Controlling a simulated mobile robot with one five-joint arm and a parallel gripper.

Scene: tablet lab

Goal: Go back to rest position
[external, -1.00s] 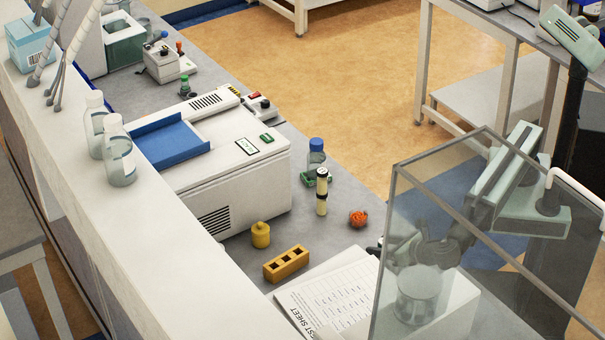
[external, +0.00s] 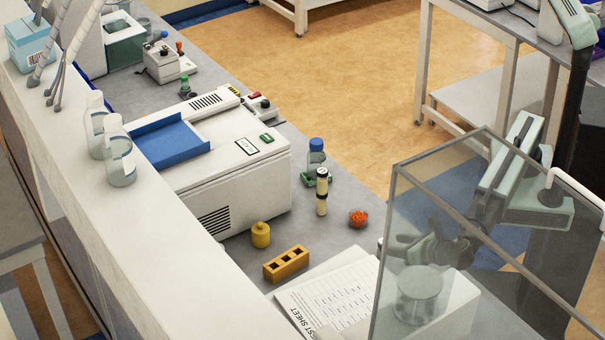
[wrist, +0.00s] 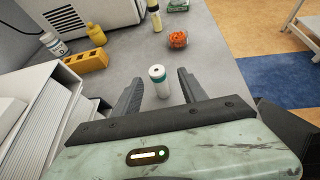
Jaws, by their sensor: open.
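My gripper (external: 402,250) is seen through the clear panel at the right of the external view, above the bench. In the wrist view my gripper (wrist: 160,76) has its two dark fingers spread apart, with nothing held. A white capped vial with a teal band (wrist: 159,82) stands upright on the bench, seen between and beyond the fingers. In the external view it is mostly hidden by the panel's edge and my arm.
The clear panel (external: 480,215) stands close in front of my arm. A yellow block with holes (external: 286,264), a yellow bottle (external: 261,235), an orange item in a dish (external: 358,218) and a standing tube (external: 322,192) are on the bench. Papers (external: 330,295) lie nearer.

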